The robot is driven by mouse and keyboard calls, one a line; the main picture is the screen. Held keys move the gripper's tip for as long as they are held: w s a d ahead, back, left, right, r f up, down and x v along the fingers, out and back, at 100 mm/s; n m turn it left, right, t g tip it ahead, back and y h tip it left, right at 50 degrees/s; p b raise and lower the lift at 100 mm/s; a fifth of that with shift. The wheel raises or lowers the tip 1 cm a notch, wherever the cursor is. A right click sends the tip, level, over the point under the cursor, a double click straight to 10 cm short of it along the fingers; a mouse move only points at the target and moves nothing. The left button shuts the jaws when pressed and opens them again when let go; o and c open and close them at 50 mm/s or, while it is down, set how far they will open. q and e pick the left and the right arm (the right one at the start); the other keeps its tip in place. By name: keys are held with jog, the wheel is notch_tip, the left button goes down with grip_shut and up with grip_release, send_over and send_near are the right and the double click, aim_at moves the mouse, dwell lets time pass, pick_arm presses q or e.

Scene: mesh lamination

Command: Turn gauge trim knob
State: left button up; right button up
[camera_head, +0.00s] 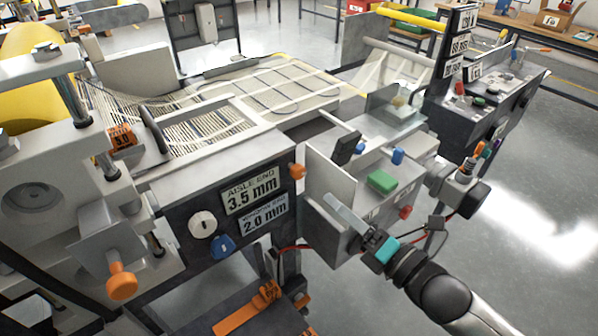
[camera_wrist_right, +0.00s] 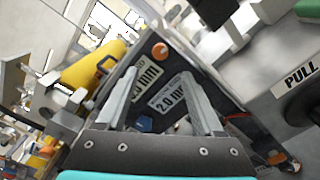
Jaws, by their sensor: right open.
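The gauge panel on the machine front carries a white knob (camera_head: 203,224) and a blue knob (camera_head: 222,247). I cannot tell which of them is the trim knob. Beside them are two readouts, "AISLE END 3.5 mm" (camera_head: 251,191) and "WINDOW END 2.0 mm" (camera_head: 264,219). My right gripper (camera_head: 335,205) is right of the panel, in front of the grey control box, apart from both knobs. In the right wrist view its fingers (camera_wrist_right: 158,82) are spread and empty, with the 2.0 mm readout (camera_wrist_right: 168,101) and blue knob (camera_wrist_right: 143,124) seen between them. My left gripper is not in view.
The grey control box (camera_head: 335,238) has a green button (camera_head: 382,181) and a red button (camera_head: 405,212). An orange knob (camera_head: 297,171) sits at the panel's right edge. An orange-tipped handle (camera_head: 122,281) sticks out at left. Open floor (camera_head: 530,230) lies to the right.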

aim_at(301, 174)
jog(key=b+x, duration=0.1)
jog(key=x, duration=1.1)
jog(key=shift+w+a+b, duration=0.2)
jog(key=shift+w+b, duration=0.1)
grip_shut()
